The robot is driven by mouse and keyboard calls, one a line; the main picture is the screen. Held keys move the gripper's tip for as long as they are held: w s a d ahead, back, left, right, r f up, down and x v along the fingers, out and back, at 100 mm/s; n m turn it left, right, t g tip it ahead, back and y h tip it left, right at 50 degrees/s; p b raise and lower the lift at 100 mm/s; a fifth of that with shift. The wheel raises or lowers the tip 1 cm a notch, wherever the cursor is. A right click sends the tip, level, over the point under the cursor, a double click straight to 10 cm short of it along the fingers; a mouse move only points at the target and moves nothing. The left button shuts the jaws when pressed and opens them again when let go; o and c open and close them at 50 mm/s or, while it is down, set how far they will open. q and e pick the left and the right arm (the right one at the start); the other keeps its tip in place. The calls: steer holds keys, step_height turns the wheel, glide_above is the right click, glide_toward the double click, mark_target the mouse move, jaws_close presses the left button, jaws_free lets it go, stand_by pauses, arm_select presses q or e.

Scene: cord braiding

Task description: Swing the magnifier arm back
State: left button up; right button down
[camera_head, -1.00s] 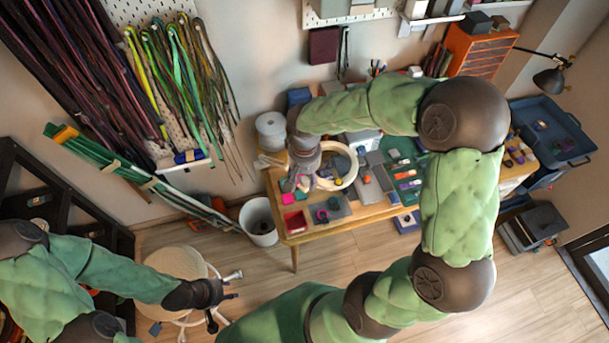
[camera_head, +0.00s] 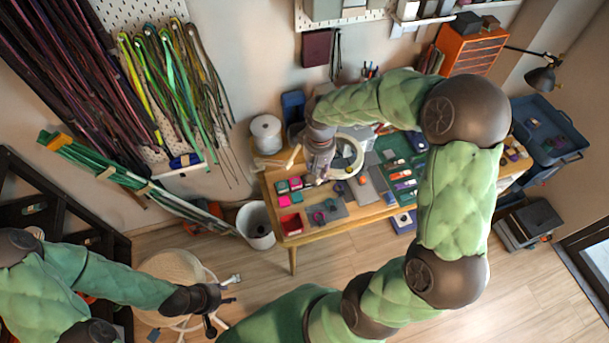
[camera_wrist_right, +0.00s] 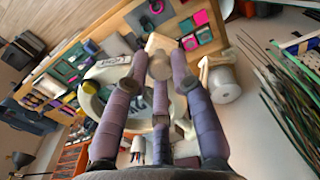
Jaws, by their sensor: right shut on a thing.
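The magnifier is a pale ring-shaped head (camera_head: 356,152) over the back of the work table, partly hidden by my right gripper. It also shows in the right wrist view (camera_wrist_right: 90,88), behind the fingers. My right gripper (camera_head: 318,174) points down beside the ring's left side. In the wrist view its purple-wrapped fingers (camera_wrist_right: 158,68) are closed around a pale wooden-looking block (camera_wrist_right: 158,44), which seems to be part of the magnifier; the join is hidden. My left gripper (camera_head: 224,302) is open and empty, low at the left, near a round woven stool (camera_head: 168,268).
The table (camera_head: 345,222) holds pink and dark boxes, a red tray (camera_head: 291,224) and green mats with small tools. A white spool (camera_head: 266,134) stands at the back left. A bin (camera_head: 256,226) is on the floor. Cords (camera_head: 165,85) hang on the wall.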

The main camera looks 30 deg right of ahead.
steer(key=w+d+n, duration=0.1)
steer(key=d, duration=0.4)
steer(key=w+d+n, duration=0.1)
steer(key=w+d, duration=0.1)
steer(key=d, duration=0.3)
steer(key=w+d+n+p, duration=0.1)
steer(key=d+n, duration=0.1)
steer(key=d, duration=0.2)
steer(key=shift+w+d, duration=0.4)
steer(key=w+d+n+p, duration=0.1)
steer(key=w+d+n, duration=0.3)
steer(key=w+d, duration=0.5)
steer(key=shift+w+d+p, duration=0.15)
steer(key=shift+d+p, duration=0.15)
steer(key=shift+d, duration=0.85)
steer(key=c, duration=1.1)
jaws_free()
steer(key=shift+o, duration=0.2)
step_height(320, 180, up, 12)
